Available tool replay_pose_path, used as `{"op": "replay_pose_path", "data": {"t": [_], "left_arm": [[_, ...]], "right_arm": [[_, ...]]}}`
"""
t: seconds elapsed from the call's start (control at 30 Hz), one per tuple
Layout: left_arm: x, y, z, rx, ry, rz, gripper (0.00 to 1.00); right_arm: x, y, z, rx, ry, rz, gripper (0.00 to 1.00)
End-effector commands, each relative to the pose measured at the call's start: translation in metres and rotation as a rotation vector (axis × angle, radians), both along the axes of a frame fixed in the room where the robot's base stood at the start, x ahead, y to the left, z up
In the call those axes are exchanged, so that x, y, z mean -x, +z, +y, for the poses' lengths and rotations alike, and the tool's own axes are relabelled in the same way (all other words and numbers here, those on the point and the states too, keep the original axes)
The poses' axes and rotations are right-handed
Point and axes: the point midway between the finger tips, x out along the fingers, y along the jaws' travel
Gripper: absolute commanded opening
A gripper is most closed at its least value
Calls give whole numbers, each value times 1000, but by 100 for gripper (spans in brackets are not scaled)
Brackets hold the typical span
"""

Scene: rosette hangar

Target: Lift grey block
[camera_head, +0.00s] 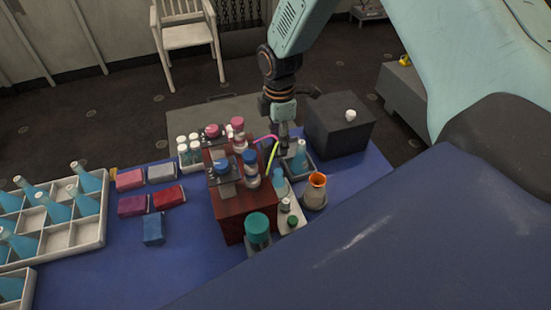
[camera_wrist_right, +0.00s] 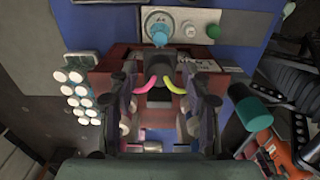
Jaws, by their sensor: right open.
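The grey block (camera_head: 161,172) lies flat on the blue table in the head view, in the back row of small coloured blocks, right of a pink block (camera_head: 130,179). My right gripper (camera_head: 274,147) is well to the right of it, beside the dark red stand. In the wrist view the right gripper (camera_wrist_right: 158,105) is open, its fingers spread apart over the dark red stand, with a pink and a green curved piece showing near them. I see nothing held. The grey block does not show in the wrist view. My left gripper is not in view.
The dark red stand (camera_head: 231,213) carries several capped bottles. Purple, red (camera_head: 169,196) and blue (camera_head: 153,229) blocks lie in front of the grey one. A white divided crate (camera_head: 95,228) stands left. White-capped vials (camera_wrist_right: 78,88) and a dark box (camera_head: 335,130) are nearby.

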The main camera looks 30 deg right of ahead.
Motion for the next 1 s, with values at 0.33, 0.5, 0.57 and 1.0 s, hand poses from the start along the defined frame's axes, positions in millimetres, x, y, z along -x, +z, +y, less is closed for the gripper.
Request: {"op": "replay_pose_path", "data": {"t": [0.33, 0.5, 0.57, 1.0], "left_arm": [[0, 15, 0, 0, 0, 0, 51], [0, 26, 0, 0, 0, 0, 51], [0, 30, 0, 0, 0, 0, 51], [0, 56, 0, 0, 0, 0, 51]], "right_arm": [[0, 17, 0, 0, 0, 0, 49], [0, 29, 0, 0, 0, 0, 49], [0, 33, 0, 0, 0, 0, 49], [0, 63, 0, 0, 0, 0, 49]]}}
